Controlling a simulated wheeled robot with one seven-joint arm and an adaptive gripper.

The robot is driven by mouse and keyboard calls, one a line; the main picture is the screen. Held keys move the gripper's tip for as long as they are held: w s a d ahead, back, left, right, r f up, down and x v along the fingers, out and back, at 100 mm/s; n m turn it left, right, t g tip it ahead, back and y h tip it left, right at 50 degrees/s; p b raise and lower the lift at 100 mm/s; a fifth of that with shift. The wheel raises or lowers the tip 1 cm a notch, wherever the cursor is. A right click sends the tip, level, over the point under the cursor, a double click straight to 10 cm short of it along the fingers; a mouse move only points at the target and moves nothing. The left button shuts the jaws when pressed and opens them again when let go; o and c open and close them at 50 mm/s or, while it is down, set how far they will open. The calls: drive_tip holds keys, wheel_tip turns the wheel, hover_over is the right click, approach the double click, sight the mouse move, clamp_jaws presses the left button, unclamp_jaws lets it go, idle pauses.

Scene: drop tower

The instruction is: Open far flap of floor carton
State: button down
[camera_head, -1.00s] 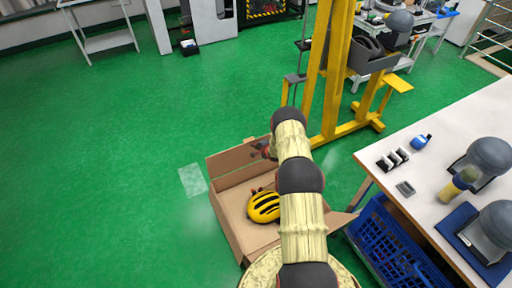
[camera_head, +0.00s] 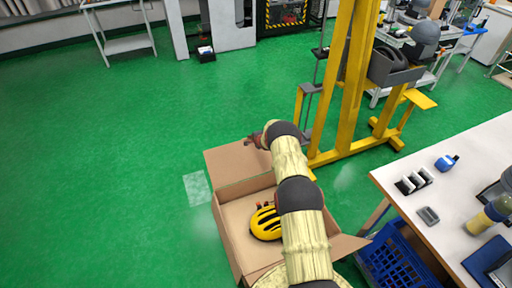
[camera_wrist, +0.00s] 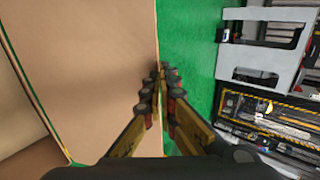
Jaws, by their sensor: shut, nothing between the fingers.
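The floor carton (camera_head: 225,236) is an open brown cardboard box on the green floor, partly hidden behind my arm. Its far flap (camera_head: 234,159) leans outward, away from the box opening. My gripper (camera_head: 257,139) is at the flap's outer edge, near its right end. In the wrist view my gripper (camera_wrist: 163,72) has its fingertips together at the edge of the large brown flap (camera_wrist: 95,65), with nothing between them. I cannot tell whether they touch it. A yellow helmet (camera_head: 265,224) lies inside the carton.
A yellow steel frame (camera_head: 343,90) stands just beyond the carton to the right. A white-topped bench (camera_head: 455,190) with a blue crate (camera_head: 392,262) below is at the right. The carton's right flap (camera_head: 347,245) sticks outward. The floor left is clear.

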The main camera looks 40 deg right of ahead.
drive_tip(key=shift+w+d+f+b, duration=0.15)
drive_tip(key=shift+w+f+b, duration=0.15)
drive_tip(key=shift+w, duration=0.3)
drive_tip(key=shift+w+d+f+b, duration=0.15)
drive_tip(key=shift+w+f+b, duration=0.15)
drive_tip(key=shift+w, duration=0.35)
drive_tip(key=shift+w+d+f+b, duration=0.2)
drive_tip(key=shift+w+b, duration=0.15)
drive_tip(key=shift+w, duration=0.25)
drive_tip(key=shift+a, duration=0.1)
